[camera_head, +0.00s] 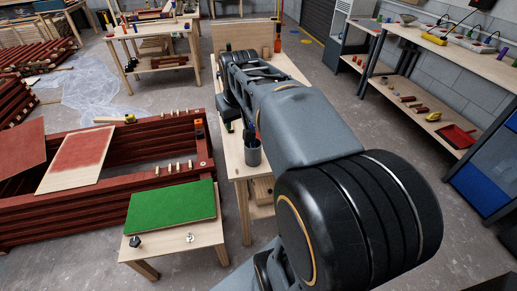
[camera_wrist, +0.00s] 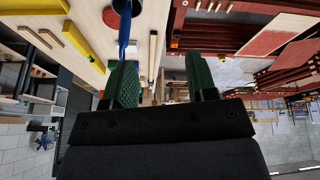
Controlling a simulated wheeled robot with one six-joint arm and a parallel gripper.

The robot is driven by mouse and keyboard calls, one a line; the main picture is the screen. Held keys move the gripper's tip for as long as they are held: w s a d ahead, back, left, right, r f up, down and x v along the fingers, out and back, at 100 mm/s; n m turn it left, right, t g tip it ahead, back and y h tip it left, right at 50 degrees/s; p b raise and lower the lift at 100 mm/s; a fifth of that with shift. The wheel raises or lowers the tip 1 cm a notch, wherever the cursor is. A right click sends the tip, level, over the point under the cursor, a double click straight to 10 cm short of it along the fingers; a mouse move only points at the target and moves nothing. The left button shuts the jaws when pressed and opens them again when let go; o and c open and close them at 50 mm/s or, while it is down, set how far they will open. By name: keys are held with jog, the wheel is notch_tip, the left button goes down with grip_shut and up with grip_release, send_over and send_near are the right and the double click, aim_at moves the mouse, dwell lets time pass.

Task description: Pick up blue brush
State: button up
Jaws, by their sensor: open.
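A blue brush handle (camera_wrist: 123,40) shows at the top left of the wrist view, sticking out of a dark cup (camera_wrist: 122,6) cut by the frame edge. My gripper (camera_wrist: 161,72) is open, with its two green pads apart and nothing seen between them. The handle lies near the left pad in the picture; I cannot tell whether they touch. In the head view a grey cup (camera_head: 252,154) stands on the wooden bench, close beside my arm. My arm hides much of the bench there, and I cannot make out the brush or the gripper clearly.
The bench (camera_head: 238,165) also bears an orange-topped bottle (camera_head: 278,42) at its far end. A low table with a green board (camera_head: 172,206) stands at front left, beside stacked dark red battens (camera_head: 90,205). Shelving with a red dustpan (camera_head: 458,137) stands at right.

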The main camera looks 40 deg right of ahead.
jog(key=w+d+m, duration=0.1)
jog(key=w+d, duration=0.1)
jog(key=d, duration=0.5)
jog(key=shift+h, duration=0.3)
jog(key=shift+d+b+x, duration=0.15)
jog(key=shift+b+x, duration=0.15)
jog(key=shift+x, duration=2.8)
jog(key=shift+d+b+x, duration=0.2)
jog(key=shift+b+x, duration=0.1)
jog(key=shift+x, duration=2.8)
jog(key=shift+w+r, duration=0.15)
jog(key=shift+c, duration=0.4)
grip_shut()
